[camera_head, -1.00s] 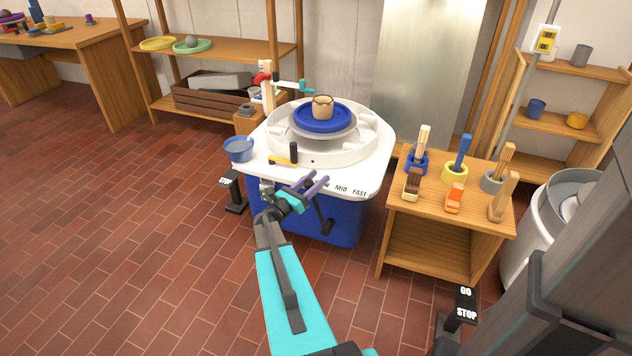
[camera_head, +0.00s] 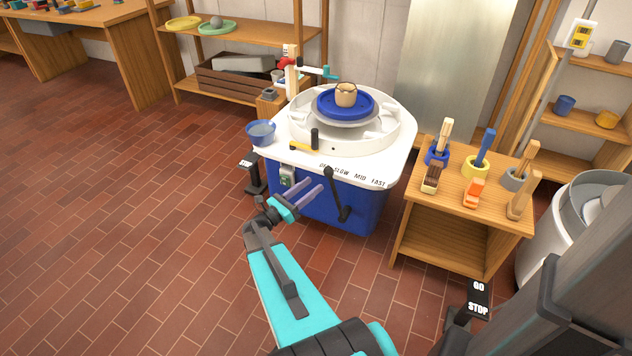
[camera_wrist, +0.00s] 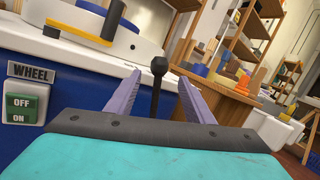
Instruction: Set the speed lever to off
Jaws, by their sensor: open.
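The speed lever (camera_head: 337,196) is a black rod with a round knob on the front of the blue-and-white pottery wheel (camera_head: 390,150). Labels OFF, SLOW, MID and FAST run along the white front edge above it. In the head view its knob is below the OFF and SLOW end; I cannot tell which setting it marks. My gripper (camera_head: 314,185) is open, its purple fingers pointing at the lever from the left. In the wrist view the lever (camera_wrist: 157,80) stands upright, seen between the two fingertips. I cannot tell whether it is between them in depth.
A green OFF/ON wheel switch (camera_wrist: 22,108) is on the front panel, left of my gripper. A blue bowl (camera_head: 261,133) sits at the wheel's left corner. A wooden tool stand (camera_head: 475,220) is to the right.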

